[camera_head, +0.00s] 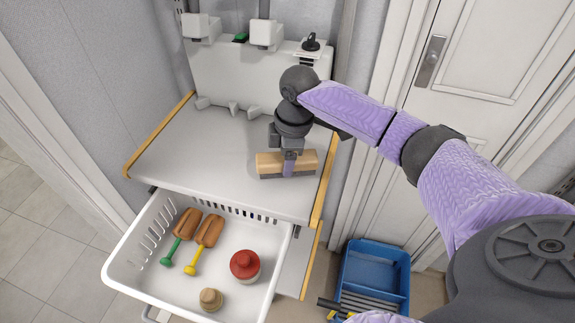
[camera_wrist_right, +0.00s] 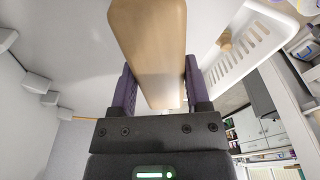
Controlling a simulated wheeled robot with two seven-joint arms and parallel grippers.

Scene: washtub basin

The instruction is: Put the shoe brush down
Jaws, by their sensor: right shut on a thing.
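The shoe brush (camera_head: 302,160) has a tan wooden back and a dark lower edge. In the head view it is at the right part of the grey-white worktop (camera_head: 215,160), close to the wooden right edge. My right gripper (camera_head: 289,165) is shut on the middle of the brush from above. In the right wrist view the brush's wooden back (camera_wrist_right: 150,45) sits between the two purple fingers (camera_wrist_right: 158,88). I cannot tell whether the brush touches the worktop. My left gripper is not in view.
A white slotted basket drawer (camera_head: 140,283) is pulled out below the worktop. It holds two brown-headed brushes (camera_head: 209,230), a red-topped jar (camera_head: 244,265) and a small tan item (camera_head: 210,299). A blue crate (camera_head: 375,265) stands on the floor at right. The worktop's left and middle are clear.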

